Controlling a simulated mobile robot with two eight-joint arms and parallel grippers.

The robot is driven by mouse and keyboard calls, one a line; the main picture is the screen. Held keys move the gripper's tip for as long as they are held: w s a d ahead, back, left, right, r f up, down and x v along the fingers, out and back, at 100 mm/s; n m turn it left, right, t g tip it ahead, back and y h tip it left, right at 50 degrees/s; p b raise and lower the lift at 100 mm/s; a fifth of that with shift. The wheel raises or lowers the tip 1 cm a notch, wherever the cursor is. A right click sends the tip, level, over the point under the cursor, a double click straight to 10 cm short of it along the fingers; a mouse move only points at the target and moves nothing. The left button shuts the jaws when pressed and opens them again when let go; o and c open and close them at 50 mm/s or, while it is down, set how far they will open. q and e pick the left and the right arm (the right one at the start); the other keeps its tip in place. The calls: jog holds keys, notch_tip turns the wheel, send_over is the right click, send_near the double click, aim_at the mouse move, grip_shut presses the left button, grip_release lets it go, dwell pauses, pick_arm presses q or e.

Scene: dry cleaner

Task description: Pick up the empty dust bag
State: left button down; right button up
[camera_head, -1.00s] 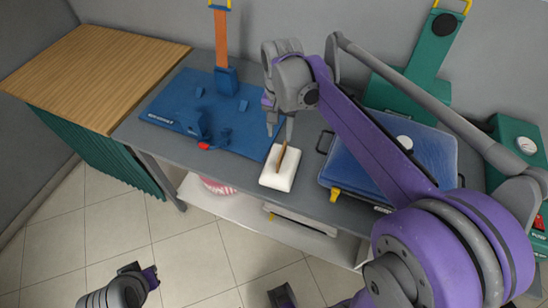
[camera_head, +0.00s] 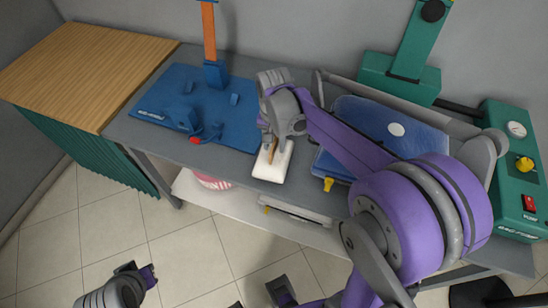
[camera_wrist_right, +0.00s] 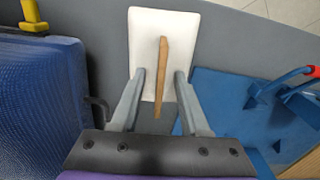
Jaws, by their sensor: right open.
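A thin brown piece, likely the empty dust bag (camera_head: 272,152), stands edge-on on a white block (camera_head: 276,168) near the table's front edge. In the right wrist view the brown piece (camera_wrist_right: 162,75) lies between my open fingers, with a gap on either side, over the white block (camera_wrist_right: 138,30). My right gripper (camera_head: 268,144) points down at it; its fingertips partly hide it in the head view. In the wrist view my right gripper (camera_wrist_right: 160,82) is open and holds nothing. A grey and purple part of mine, likely my left gripper (camera_head: 148,276), shows at lower left; its fingers are unclear.
A blue mat (camera_head: 222,122) with blue parts lies left of the block. A blue pressing board (camera_head: 340,165) with a yellow tab is close on the right, partly behind my arm. A green machine (camera_head: 515,165) stands far right. A wooden-topped counter (camera_head: 80,65) is left.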

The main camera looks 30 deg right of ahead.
grip_shut()
dwell(1.3)
